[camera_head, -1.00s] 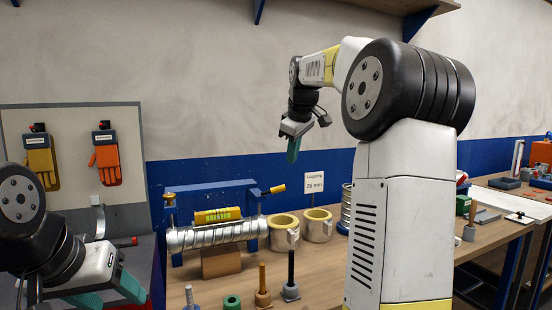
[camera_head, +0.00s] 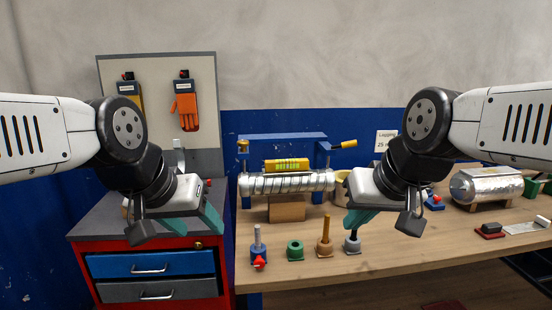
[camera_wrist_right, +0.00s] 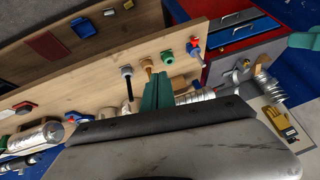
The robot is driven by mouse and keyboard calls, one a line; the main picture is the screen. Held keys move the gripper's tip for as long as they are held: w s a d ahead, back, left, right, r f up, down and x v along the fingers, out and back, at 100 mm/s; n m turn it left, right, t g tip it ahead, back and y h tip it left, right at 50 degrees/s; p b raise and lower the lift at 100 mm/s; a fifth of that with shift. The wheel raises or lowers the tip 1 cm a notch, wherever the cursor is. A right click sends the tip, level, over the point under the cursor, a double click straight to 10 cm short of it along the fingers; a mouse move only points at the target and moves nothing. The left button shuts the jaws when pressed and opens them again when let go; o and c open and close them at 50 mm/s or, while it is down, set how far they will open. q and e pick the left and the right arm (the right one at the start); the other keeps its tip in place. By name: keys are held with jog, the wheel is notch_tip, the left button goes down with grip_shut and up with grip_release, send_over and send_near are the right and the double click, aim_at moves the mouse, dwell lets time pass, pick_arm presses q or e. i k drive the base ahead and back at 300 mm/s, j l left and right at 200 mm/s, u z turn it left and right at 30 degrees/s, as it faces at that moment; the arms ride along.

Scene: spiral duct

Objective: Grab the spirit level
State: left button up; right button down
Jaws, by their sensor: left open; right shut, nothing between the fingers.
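The yellow spirit level (camera_head: 286,164) with a green vial window lies lengthwise on top of the silver spiral duct (camera_head: 262,185) in the head view. My right gripper (camera_head: 360,218) is in front and to the right of the level, with its teal fingers shut and empty. The fingers also show in the right wrist view (camera_wrist_right: 158,92), partly covering the duct (camera_wrist_right: 192,97); I cannot make out the level there. My left gripper (camera_head: 190,230) is open and empty, to the left of the duct in front of the red drawer cabinet. Neither gripper touches the level.
A silver cylinder (camera_head: 488,186) lies at right.

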aim_at(292, 164)
jog(key=i+u, duration=0.5)
jog(key=u, duration=0.2)
